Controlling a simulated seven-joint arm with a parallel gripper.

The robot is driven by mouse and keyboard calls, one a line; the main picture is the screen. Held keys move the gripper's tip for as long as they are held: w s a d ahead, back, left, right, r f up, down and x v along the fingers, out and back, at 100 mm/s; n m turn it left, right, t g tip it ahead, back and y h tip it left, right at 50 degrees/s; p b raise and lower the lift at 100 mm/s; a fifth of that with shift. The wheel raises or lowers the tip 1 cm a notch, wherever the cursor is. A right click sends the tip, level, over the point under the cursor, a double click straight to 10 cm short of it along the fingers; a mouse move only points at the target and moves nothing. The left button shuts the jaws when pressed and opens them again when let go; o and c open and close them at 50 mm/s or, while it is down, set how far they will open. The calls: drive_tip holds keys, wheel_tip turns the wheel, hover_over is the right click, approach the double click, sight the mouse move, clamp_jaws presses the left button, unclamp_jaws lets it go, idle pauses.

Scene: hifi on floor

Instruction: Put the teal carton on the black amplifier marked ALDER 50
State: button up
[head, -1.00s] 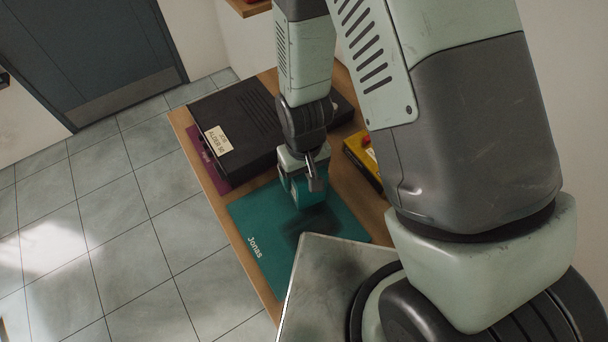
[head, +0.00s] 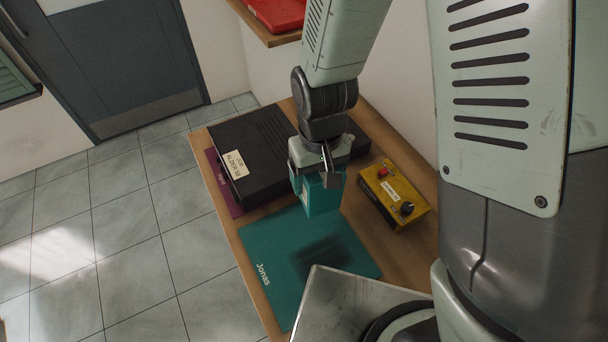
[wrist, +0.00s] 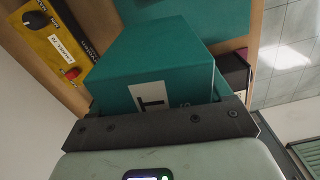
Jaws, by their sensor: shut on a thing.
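My gripper (head: 320,170) is shut on the teal carton (head: 318,198) and holds it in the air between the teal mat and the black amplifier, as seen in the head view. In the wrist view, the carton (wrist: 150,62) fills the middle, beyond the dark finger bar of my gripper (wrist: 160,126), with a white label on its near face. The black amplifier (head: 250,135) marked ALDER 50 lies flat on the table at the back, its white label at the left front corner. My gripper covers part of its right side.
A teal mat (head: 275,245) marked Jonas lies in front, with a dark shadow on it. A purple mat (head: 222,182) shows under the amplifier's left edge. A yellow box (head: 408,190) with knobs stands to the right. A shelf (head: 250,25) bearing a red thing is above.

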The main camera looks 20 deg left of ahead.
drive_tip(key=w+a+r+n, duration=0.1)
drive_tip(key=w+a+r, duration=0.3)
drive_tip(key=w+a, duration=0.4)
approach(266, 152)
wheel_tip(266, 152, down, 2)
drive_tip(key=shift+f+n, duration=0.25)
drive_tip(key=shift+n, duration=0.05)
drive_tip(key=shift+f, duration=0.1)
drive_tip(key=o, duration=1.1)
drive_tip(key=shift+c, duration=0.2)
wheel_tip(266, 152, up, 12)
